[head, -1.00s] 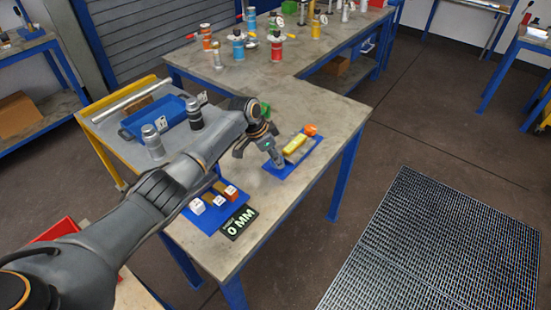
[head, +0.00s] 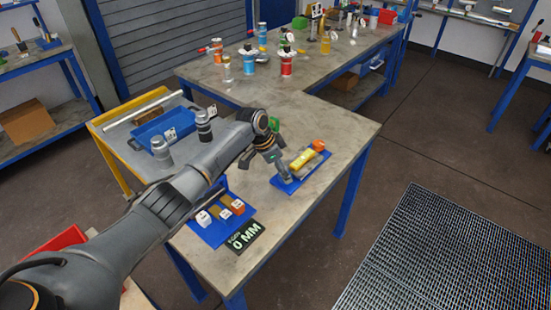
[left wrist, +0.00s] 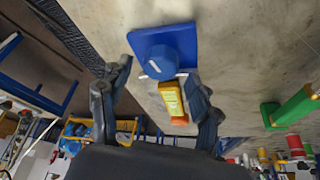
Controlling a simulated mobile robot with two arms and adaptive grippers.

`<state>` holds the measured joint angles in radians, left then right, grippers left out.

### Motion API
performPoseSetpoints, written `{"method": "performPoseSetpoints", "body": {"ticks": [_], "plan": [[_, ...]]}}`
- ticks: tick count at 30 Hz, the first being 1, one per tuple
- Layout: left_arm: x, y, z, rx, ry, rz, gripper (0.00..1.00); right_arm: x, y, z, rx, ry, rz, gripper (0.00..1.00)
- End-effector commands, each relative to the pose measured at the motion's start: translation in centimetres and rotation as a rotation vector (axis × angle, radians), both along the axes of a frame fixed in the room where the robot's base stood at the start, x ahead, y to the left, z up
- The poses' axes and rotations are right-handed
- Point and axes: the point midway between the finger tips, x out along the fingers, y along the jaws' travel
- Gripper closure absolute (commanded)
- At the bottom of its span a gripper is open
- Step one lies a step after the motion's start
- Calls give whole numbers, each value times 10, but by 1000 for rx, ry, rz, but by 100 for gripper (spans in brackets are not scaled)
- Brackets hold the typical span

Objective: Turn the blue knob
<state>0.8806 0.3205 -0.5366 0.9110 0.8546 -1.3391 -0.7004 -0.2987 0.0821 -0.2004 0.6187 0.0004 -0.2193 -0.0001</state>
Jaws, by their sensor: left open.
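In the left wrist view, the blue knob (left wrist: 160,62) is round with a white line on its face. It sits on a blue plate (left wrist: 182,36). In the head view, my left gripper (head: 266,168) is at the left end of the blue plate (head: 315,170), and the knob is hidden there. My right gripper is not in view.
Several coloured vessels stand at the back. The table right of the plate is clear.

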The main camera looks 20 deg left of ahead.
Motion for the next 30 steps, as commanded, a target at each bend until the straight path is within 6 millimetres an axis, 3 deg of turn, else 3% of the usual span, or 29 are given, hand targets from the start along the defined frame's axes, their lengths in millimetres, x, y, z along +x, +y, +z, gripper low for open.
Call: {"method": "performPoseSetpoints", "body": {"ticks": [9, 15, 30], "plan": [[-16, 20, 61, 3, -3, 1, 37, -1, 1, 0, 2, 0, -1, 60], [-24, 29, 89, 1, -1, 0, 37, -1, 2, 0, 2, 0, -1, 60], [-27, 31, 98, 2, 1, 0, 37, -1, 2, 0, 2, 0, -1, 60]]}}
